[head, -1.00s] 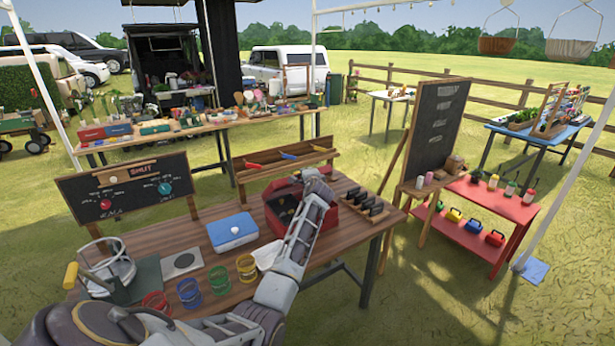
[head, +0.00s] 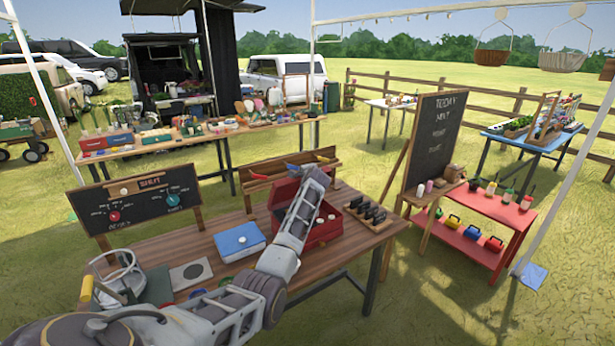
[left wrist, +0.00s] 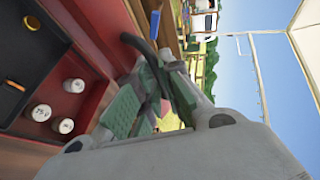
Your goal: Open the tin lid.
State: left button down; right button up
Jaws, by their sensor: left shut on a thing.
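The red tin (head: 330,228) stands at the right part of the wooden table in the head view, its lid raised at the back. Inside, the left wrist view shows a dark tray (left wrist: 35,45) and several white round pieces (left wrist: 66,126). My left arm reaches across the tin. My left gripper (left wrist: 150,95) has its green pads closed around a dark, curved handle (left wrist: 138,45) beside the red lid wall (left wrist: 88,40); the exact contact is partly hidden. In the head view its fingers are hard to make out. My right gripper is not in view.
A blue-topped box (head: 239,241) sits left of the tin. A row of black items (head: 368,212) stands on a wooden board (head: 385,226) at its right. A tool rack (head: 258,186) is behind. A wire basket (head: 120,275) and chalkboard sign (head: 140,200) are at the left.

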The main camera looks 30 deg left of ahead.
pick_arm(q)
jog(key=shift+w+a+r+b, duration=0.1)
jog(key=shift+w+a+r, duration=0.4)
jog(key=shift+a, duration=0.45)
jog(key=shift+w+a+r+b, duration=0.1)
jog(key=shift+w+a+r, duration=0.35)
jog(key=shift+a, duration=0.45)
jog(key=shift+w+a+r+b, duration=0.1)
jog(key=shift+w+a+r, duration=0.4)
jog(key=shift+a, duration=0.45)
jog(key=shift+w+a+r+g+h, duration=0.1)
jog(key=shift+w+a+h, duration=0.1)
jog(key=shift+a, duration=0.3)
jog(key=shift+w+a+r+g+h, duration=0.1)
jog(key=shift+w+a+h, duration=0.1)
jog(key=shift+a, duration=0.3)
jog(key=shift+w+a+r+g+h, duration=0.1)
jog(key=shift+w+a+h, duration=0.1)
jog(key=shift+a, duration=0.3)
jog(key=c, duration=1.6)
grip_release()
jog(key=shift+s, duration=0.1)
jog(key=shift+o, duration=0.2)
jog(key=shift+s+d, duration=0.1)
jog(key=shift+d, duration=0.05)
jog(key=shift+f, duration=0.3)
jog(key=shift+s, duration=0.1)
jog(key=shift+s+d+r, duration=0.1)
jog(key=shift+s+r, duration=0.1)
jog(key=shift+s+d, duration=0.1)
